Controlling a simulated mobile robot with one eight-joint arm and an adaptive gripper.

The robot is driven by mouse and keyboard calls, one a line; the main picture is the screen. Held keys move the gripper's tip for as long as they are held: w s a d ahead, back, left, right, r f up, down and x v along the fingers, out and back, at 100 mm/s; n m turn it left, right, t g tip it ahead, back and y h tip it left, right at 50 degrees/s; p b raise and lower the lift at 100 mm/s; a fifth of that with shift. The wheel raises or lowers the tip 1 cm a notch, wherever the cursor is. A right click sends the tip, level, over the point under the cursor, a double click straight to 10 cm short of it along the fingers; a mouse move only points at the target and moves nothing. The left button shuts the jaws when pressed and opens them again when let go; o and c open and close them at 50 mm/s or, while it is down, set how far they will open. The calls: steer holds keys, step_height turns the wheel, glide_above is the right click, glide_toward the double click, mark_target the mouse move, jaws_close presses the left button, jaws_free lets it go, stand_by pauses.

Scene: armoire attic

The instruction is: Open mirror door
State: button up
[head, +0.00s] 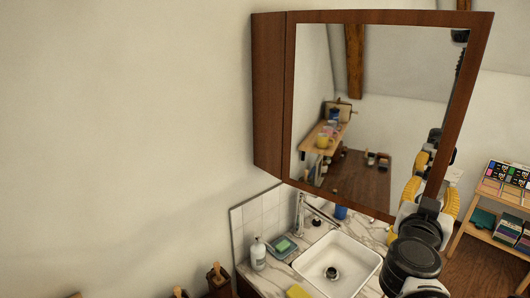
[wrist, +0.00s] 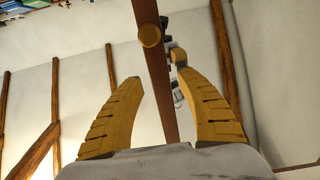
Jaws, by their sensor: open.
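The mirror door (head: 365,110) has a dark wooden frame and hangs on the front of a wooden wall cabinet (head: 268,90) above the sink. Whether it stands ajar is unclear. My gripper (head: 434,183) is at the frame's lower right corner, with its yellow fingers pointing up. In the wrist view my gripper (wrist: 160,78) is open, and the wooden door frame (wrist: 162,75) runs between and beyond the fingers. A round brass-coloured knob (wrist: 150,36) on the frame shows just ahead of the fingertips. Nothing is held. The mirror reflects my gripper and the room.
Below is a marble counter with a white sink (head: 337,264), a faucet (head: 299,213), a soap bottle (head: 258,254), a green sponge in a dish (head: 283,246) and a yellow sponge (head: 298,291). A wooden shelf (head: 497,240) with books stands at right. The wall left of the cabinet is bare.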

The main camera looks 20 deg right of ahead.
mark_target(439, 170)
steer(key=shift+r, duration=1.85)
steer(key=w+a+n+t+y+b, duration=0.1)
steer(key=a, duration=0.1)
steer(key=w+a+f+n+t+y+b, duration=0.1)
steer(key=w+a, duration=0.1)
steer(key=w+a+f+n+t+b, duration=0.1)
steer(key=a+t, duration=0.1)
steer(key=shift+w+y+b, duration=0.4)
steer(key=w+a+f+n+t+y+b, duration=0.1)
steer(key=w+a+f+n+y+b, duration=0.2)
steer(key=a+f+y, duration=0.4)
steer(key=w+a+f+n+t+y+b, duration=0.1)
steer(key=w+a+f+n+y+b, duration=0.2)
steer(key=a, duration=0.7)
steer(key=s+a+f+n+g+y+b, duration=0.3)
steer(key=a+f+b, duration=0.35)
steer(key=f, duration=0.65)
steer(key=s+f+m+g+h+b, duration=0.1)
steer(key=s+f+g+b, duration=0.3)
steer(key=s+f, duration=0.6)
step_height(439, 170, down, 4)
steer(key=g, duration=0.2)
steer(key=shift+d+g, duration=0.2)
steer(key=shift+g, duration=0.2)
